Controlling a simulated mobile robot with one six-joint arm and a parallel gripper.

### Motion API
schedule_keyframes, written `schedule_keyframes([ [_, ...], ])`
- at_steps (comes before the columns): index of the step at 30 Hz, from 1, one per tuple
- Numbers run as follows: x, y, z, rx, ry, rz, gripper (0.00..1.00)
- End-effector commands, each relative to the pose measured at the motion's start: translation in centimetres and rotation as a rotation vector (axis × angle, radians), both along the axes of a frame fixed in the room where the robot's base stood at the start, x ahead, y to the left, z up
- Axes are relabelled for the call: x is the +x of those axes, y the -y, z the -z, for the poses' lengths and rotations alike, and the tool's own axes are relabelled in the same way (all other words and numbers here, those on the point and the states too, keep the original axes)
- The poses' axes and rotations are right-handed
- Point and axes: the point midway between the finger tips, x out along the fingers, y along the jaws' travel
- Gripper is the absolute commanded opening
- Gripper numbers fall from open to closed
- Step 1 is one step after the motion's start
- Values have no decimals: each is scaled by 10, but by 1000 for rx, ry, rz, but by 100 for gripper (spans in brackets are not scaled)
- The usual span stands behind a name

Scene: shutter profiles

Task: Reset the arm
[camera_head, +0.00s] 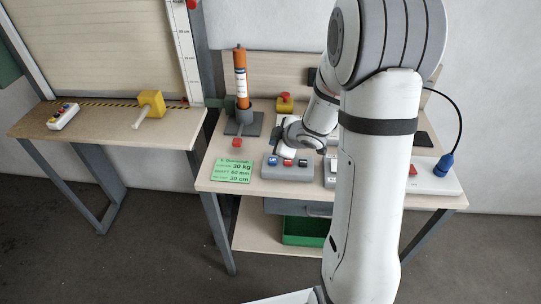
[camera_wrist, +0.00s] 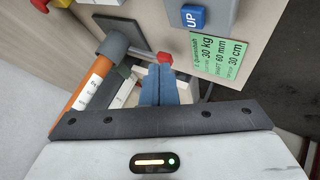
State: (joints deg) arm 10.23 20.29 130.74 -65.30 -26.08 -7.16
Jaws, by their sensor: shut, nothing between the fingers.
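My arm (camera_head: 375,190) rises large in front of the table in the head view and bends back down over it. In the wrist view my gripper (camera_wrist: 160,72) shows two blue fingers pressed together, with nothing between them. The fingers point towards the area by the red knob (camera_wrist: 165,57) of the clamp stand and are seen over the table. In the head view the wrist (camera_head: 290,138) hangs just behind the button box (camera_head: 288,168); the fingers cannot be made out there.
An orange cylinder (camera_head: 241,75) stands upright in a grey holder (camera_head: 244,117). A green card (camera_head: 232,171) lies at the table's front left. A blue plug (camera_head: 443,165) is at the right. A second table (camera_head: 105,135) carries a yellow-and-white tool (camera_head: 151,103) and a button pendant (camera_head: 63,116).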

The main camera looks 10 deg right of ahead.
Motion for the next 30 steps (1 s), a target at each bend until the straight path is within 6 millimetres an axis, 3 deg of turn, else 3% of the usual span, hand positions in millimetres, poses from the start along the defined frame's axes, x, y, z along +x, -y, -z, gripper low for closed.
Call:
schedule_keyframes([
  [8, 0, 2, -5, -7, 2, 22, 0],
  [14, -14, 26, -52, -52, -3, 252, 0],
  [17, -38, 41, -83, -53, -29, 434, 0],
  [22, -98, 51, -120, 6, -121, 709, 0],
  [26, -155, 43, -137, 91, -231, 879, 0],
  [30, -214, 23, -146, 196, -372, 999, 0],
])
